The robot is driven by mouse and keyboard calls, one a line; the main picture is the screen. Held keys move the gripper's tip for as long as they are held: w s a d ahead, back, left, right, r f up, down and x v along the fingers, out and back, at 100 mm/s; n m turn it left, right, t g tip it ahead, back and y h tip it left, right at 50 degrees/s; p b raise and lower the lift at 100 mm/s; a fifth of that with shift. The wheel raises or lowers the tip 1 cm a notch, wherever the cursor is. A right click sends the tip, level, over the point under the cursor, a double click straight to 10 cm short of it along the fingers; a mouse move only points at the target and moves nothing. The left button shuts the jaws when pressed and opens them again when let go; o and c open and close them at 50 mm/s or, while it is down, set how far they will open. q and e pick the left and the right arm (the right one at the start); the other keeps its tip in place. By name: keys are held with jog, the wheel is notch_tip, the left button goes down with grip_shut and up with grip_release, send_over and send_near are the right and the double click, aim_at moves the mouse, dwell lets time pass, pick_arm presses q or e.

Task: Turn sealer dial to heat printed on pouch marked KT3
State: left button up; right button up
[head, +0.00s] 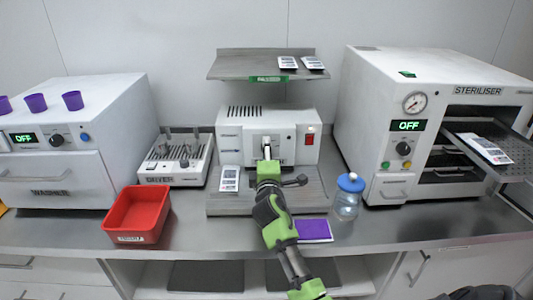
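The sealer (230,148) is the white machine in the middle, with a red switch (310,139) at its front right. My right gripper (267,153) is at the middle of its front. The gripper and arm cover that part, so I cannot see the dial or its marks, or tell whether the fingers touch it. Whether the fingers are open or shut is unclear. One printed pouch (229,179) lies at the sealer's left front. Two pouches (287,62) (313,63) lie on the shelf above. Another pouch (487,150) is on the steriliser's tray. No KT3 mark is legible. My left gripper is out of view.
A washer (95,118) with purple cups and a dryer (160,178) stand left; the steriliser (352,105) stands right. Both displays read OFF. A red bin (137,214), a blue-capped bottle (347,200) and a purple pad (315,231) are near the counter's front.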

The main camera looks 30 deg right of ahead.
jog(key=v, duration=1.2)
jog(key=shift+s, duration=0.1)
dwell(0.4)
